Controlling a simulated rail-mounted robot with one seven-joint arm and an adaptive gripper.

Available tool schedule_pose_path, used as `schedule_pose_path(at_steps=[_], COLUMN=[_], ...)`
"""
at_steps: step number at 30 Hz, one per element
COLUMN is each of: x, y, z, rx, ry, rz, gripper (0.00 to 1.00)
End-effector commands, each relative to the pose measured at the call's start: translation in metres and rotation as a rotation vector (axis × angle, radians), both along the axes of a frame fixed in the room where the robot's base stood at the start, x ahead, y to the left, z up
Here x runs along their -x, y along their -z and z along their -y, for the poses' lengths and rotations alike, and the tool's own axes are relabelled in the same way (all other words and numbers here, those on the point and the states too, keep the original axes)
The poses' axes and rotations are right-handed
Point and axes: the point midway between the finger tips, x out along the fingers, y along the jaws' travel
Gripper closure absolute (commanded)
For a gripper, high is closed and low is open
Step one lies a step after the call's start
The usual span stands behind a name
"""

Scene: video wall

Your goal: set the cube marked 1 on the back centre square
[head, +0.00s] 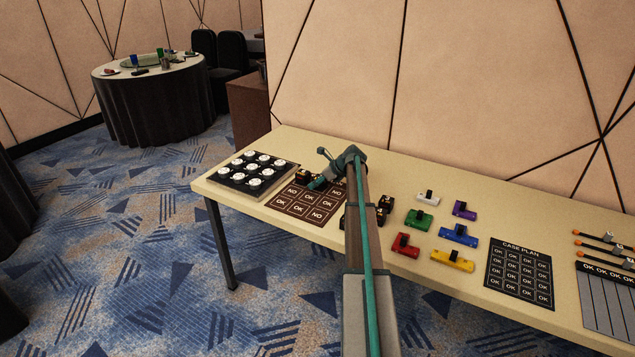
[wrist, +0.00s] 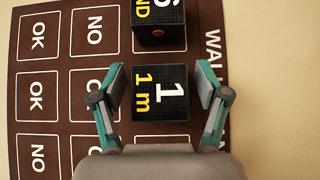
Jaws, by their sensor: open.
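The cube marked 1 (wrist: 161,93) is black with a white 1 and yellow "1 m". In the wrist view it sits in the back centre square of the brown wall mat (wrist: 63,60), and seems to rest flat there. My gripper (wrist: 162,78) is open, one finger on each side of the cube with a small gap at both. In the head view my gripper (head: 318,184) is low over the back of the mat (head: 273,206) and hides this cube. Another black cube (wrist: 158,25) stands on the back left square, just beside it.
A tray of white knobs (head: 232,181) lies left of the mat. Dark cubes (head: 383,203) stand to its right, partly behind my arm. Coloured blocks (head: 453,259) and a case plan board (head: 521,272) lie farther right. The table (head: 420,183) is bare along the wall.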

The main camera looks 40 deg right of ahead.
Motion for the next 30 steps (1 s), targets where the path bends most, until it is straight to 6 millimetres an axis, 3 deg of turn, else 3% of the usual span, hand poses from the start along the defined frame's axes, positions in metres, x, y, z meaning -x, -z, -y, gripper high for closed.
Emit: schedule_pose_path(at_steps=[5,21,30], x=[0.008,0.069,0.078], y=[-0.010,-0.076,-0.088], z=[0.003,0.029,0.033], rx=[0.001,0.001,0.000], ry=[0.001,0.001,0.000], rz=[0.000,0.001,0.000], gripper=[0.26,0.26,0.26])
